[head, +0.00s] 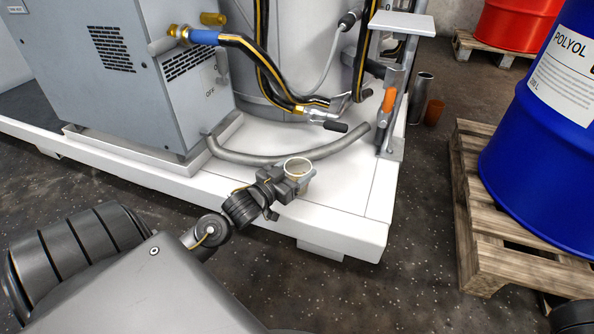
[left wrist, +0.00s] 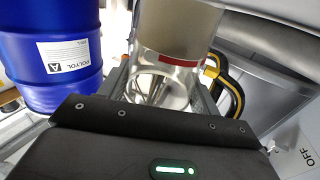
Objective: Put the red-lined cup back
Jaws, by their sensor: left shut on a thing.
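My left gripper (head: 289,185) is shut on a clear cup (head: 298,167), with its open rim facing up in the head view. The cup is held over the front edge of the white platform (head: 340,195). In the left wrist view the cup (left wrist: 168,62) sits between the fingers. Its upper part looks beige and its lower part clear, with a red line (left wrist: 168,60) between them. The fingers partly hide the cup's sides in the head view. My right gripper is not in view.
A grey hose (head: 285,158) and a black-and-yellow hose (head: 265,75) lie behind the cup. An orange-handled part (head: 388,102) and a small white shelf (head: 404,23) stand at the platform's right. A blue drum (head: 545,150) stands on a wooden pallet (head: 480,235). Dark floor lies between.

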